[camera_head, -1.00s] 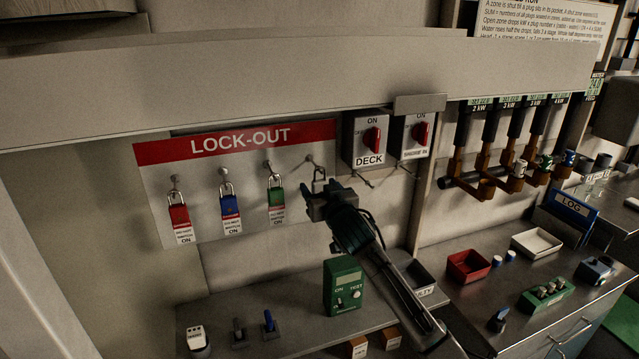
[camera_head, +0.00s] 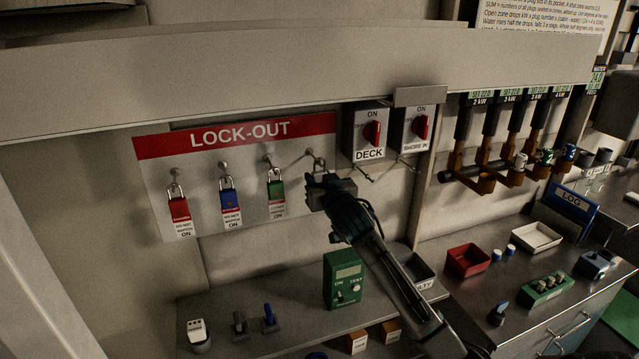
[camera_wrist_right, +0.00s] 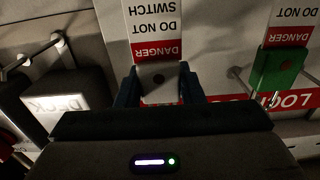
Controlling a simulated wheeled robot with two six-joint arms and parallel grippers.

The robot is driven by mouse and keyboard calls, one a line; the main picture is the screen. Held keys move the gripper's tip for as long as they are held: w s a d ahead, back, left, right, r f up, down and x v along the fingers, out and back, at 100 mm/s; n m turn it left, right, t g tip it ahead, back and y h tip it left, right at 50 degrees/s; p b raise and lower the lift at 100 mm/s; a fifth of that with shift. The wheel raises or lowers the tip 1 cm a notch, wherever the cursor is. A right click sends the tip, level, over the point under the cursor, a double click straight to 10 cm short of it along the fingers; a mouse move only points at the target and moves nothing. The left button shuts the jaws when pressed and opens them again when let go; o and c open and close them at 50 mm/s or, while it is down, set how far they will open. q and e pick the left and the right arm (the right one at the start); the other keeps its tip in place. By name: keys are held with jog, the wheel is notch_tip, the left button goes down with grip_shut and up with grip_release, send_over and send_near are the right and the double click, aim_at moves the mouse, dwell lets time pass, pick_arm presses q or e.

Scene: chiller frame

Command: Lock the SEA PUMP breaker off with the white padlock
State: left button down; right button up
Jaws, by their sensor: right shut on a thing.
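The white padlock (camera_wrist_right: 158,82) sits between the fingers of my right gripper (camera_wrist_right: 160,92) in the right wrist view, with its keyhole facing the camera and a red-and-white DANGER tag (camera_wrist_right: 155,30) beside it. In the head view my right gripper (camera_head: 318,190) is at the rightmost hook of the LOCK-OUT board (camera_head: 290,152). It is shut on the padlock, whose shackle (camera_head: 318,165) shows above the fingers at that hook. I cannot tell whether it is clear of the hook. No SEA PUMP label is readable. My left gripper is not in view.
Red (camera_head: 179,209), blue (camera_head: 228,198) and green (camera_head: 276,192) padlocks hang to the left. The DECK switch (camera_head: 369,134) and another red-knob switch (camera_head: 416,132) are to the right. A green tester (camera_head: 343,281) stands on the shelf below. A wide beam (camera_head: 250,85) crosses above.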

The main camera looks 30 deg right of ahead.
jog(key=shift+r+b, duration=0.3)
jog(key=shift+r, duration=0.15)
jog(key=b+v, duration=0.6)
jog(key=v, duration=1.2)
jog(key=shift+f, duration=0.15)
